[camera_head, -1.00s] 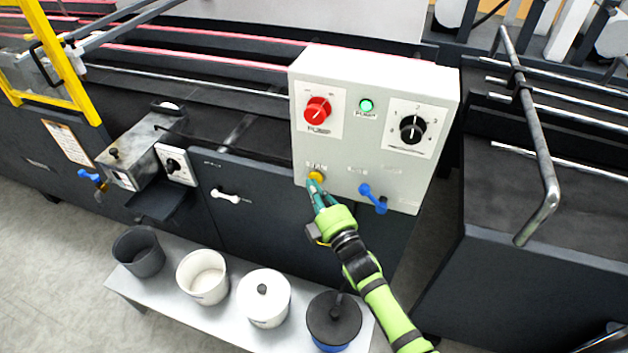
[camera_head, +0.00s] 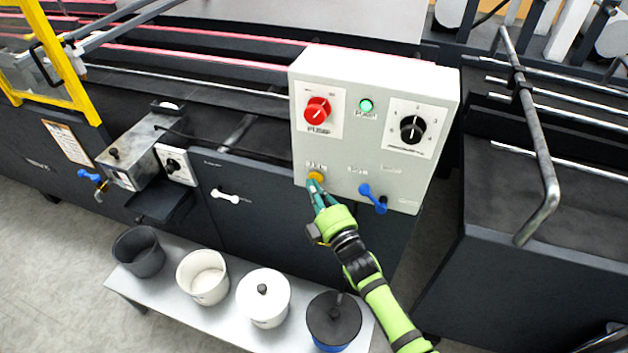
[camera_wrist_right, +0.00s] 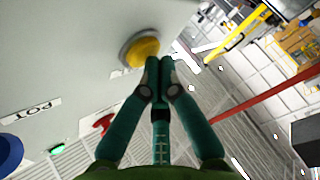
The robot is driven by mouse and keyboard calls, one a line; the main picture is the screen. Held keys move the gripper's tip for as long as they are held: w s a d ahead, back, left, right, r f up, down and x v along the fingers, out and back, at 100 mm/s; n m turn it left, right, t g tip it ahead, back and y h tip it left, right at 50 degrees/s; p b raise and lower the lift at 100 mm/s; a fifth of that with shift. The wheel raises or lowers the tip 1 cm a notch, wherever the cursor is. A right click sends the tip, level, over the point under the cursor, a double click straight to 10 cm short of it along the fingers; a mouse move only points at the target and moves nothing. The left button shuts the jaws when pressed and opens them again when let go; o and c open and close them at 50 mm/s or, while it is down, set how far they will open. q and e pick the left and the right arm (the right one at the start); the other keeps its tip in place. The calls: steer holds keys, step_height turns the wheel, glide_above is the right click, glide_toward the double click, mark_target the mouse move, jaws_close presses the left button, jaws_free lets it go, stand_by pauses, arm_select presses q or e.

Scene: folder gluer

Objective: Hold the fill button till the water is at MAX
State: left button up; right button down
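The fill button is a yellow push button (camera_head: 316,176) at the lower left of the pale grey control box (camera_head: 350,160); its label is too blurred to read. It also shows in the right wrist view (camera_wrist_right: 142,50), just beyond my fingertips. My right gripper (camera_head: 318,186) has its teal fingers together and empty, with the tips at the button. In the right wrist view the closed fingertips (camera_wrist_right: 158,66) are at the button's lower edge; I cannot tell whether it is pressed in. My left gripper is not in view. No water level or MAX mark can be made out.
The box also carries a red knob (camera_head: 317,110), a lit green lamp (camera_head: 366,105), a black dial (camera_head: 411,129) and a blue lever (camera_head: 373,198) close right of my gripper. A bench (camera_head: 222,318) with several pots stands below. A metal rail (camera_head: 540,160) is at right.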

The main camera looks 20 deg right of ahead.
steer(key=shift+s, duration=0.1)
stand_by(0.4)
steer(key=shift+s+a+p, duration=0.3)
steer(key=shift+s+a, duration=0.2)
steer(key=shift+s, duration=0.15)
steer(key=s+a, duration=0.1)
steer(key=s+a+p, duration=0.1)
steer(key=s, duration=0.2)
steer(key=shift+s+a, duration=0.1)
steer(key=shift+a, duration=0.3)
